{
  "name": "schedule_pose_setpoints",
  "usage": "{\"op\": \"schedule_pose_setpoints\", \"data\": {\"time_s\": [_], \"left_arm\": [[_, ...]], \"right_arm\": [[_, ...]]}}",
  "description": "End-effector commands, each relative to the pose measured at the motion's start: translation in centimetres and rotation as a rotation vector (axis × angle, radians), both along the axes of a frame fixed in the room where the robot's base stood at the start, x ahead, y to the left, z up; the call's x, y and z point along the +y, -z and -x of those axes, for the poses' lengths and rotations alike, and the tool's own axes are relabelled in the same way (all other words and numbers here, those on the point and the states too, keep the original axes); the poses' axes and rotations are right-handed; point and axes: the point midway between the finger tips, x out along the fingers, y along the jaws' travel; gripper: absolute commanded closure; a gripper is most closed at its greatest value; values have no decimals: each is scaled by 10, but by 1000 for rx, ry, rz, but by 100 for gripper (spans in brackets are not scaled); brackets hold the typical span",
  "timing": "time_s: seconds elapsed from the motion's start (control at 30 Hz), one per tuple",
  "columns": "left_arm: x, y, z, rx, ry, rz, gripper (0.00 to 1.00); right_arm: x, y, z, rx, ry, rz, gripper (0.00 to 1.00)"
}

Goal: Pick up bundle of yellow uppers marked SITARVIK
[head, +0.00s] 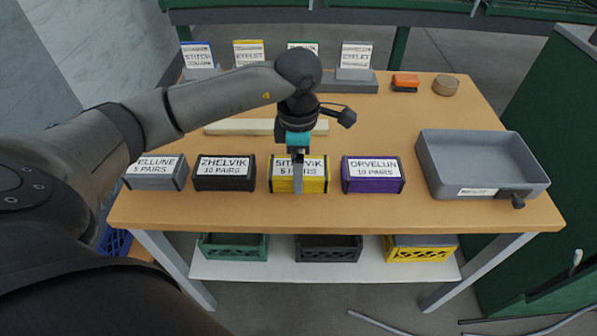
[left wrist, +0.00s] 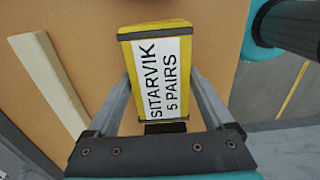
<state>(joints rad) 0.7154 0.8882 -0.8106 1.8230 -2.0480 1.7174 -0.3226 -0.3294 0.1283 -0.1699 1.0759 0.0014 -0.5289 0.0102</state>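The yellow bundle (head: 299,186) has a white label reading SITARVIK, 5 PAIRS, and sits in the row on the table between a black and a purple bundle. My left gripper (head: 297,180) is directly over it, pointing down, with one finger crossing the front of the label. In the left wrist view the bundle (left wrist: 128,52) lies between the two fingers (left wrist: 160,76), one along each long side. The fingertips are at its edges; whether they press on it cannot be told. The bundle appears to rest on the table. My right gripper is not in view.
Beside it stand the black ZHELVIK bundle (head: 224,184), the purple ORVELUN bundle (head: 373,187) and a grey bundle (head: 154,183). A grey tray (head: 426,168) is at the right. A pale bar (head: 225,127) lies behind. Labelled stands line the table's back; crates sit below.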

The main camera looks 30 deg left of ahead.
Motion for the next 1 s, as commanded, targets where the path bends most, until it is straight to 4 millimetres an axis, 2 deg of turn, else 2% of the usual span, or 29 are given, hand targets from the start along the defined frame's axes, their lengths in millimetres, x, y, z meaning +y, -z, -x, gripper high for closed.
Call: {"op": "schedule_pose_setpoints", "data": {"time_s": [0.07,0.67,1.0], "left_arm": [[0,0,0,0,0,0,25],[0,0,0,-1,0,0,92],[0,-3,-1,-3,0,1,94]], "right_arm": [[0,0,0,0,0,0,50],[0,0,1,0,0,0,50],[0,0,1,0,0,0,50]]}}
